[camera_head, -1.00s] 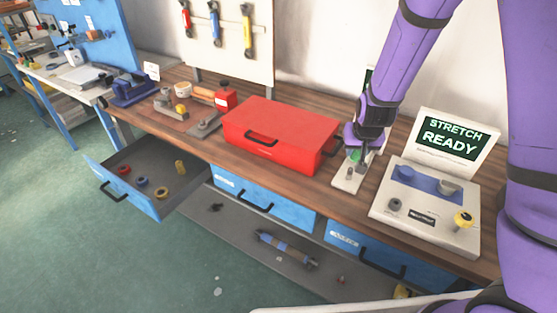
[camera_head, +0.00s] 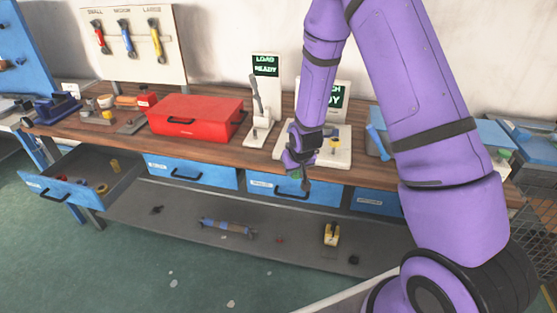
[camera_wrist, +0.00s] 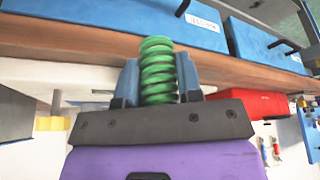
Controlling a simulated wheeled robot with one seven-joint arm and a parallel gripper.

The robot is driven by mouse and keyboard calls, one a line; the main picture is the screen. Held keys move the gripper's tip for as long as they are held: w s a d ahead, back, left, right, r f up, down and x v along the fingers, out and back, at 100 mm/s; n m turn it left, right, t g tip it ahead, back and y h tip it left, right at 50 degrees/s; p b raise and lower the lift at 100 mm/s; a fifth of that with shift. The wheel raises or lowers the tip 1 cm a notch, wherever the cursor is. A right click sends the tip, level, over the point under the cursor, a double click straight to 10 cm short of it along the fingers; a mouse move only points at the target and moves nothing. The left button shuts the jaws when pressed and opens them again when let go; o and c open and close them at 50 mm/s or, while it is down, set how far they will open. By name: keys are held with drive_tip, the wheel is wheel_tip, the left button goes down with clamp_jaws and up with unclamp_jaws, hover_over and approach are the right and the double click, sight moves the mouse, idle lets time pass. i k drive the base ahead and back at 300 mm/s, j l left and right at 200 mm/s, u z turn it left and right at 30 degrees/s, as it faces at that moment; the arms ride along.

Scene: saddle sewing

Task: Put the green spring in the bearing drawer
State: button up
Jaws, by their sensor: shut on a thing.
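The green spring (camera_wrist: 158,66) stands between the two blue-grey fingers of my gripper (camera_wrist: 157,84) in the wrist view. My gripper is shut on it and the spring sticks out past the fingertips. In the head view my gripper (camera_head: 299,172) is at the bench's front edge, above a closed blue drawer front, with a bit of the green spring (camera_head: 296,175) showing. A blue drawer (camera_head: 60,196) at the left is pulled open, with rings and a yellow cylinder inside. Several other blue drawers are closed. I cannot read the drawer labels clearly.
A red toolbox (camera_head: 196,116) stands on the wooden bench. The load tester (camera_head: 262,128) is right of it, with another tester (camera_head: 330,142) behind my gripper. A lower shelf (camera_head: 180,222) holds a damper and small parts. The floor in front is clear.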

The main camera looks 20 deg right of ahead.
sight(89, 174)
drive_tip(key=j+u, duration=0.2)
drive_tip(key=u, duration=0.7)
drive_tip(key=i+u, duration=0.25)
drive_tip(key=i, duration=0.25)
drive_tip(key=i+l+u, duration=0.1)
drive_tip(key=i+u, duration=0.2)
drive_tip(key=i, duration=0.2)
drive_tip(key=i+l+u, duration=0.25)
drive_tip(key=i, duration=0.25)
drive_tip(key=i+l, duration=0.15)
drive_tip(key=i, duration=0.8)
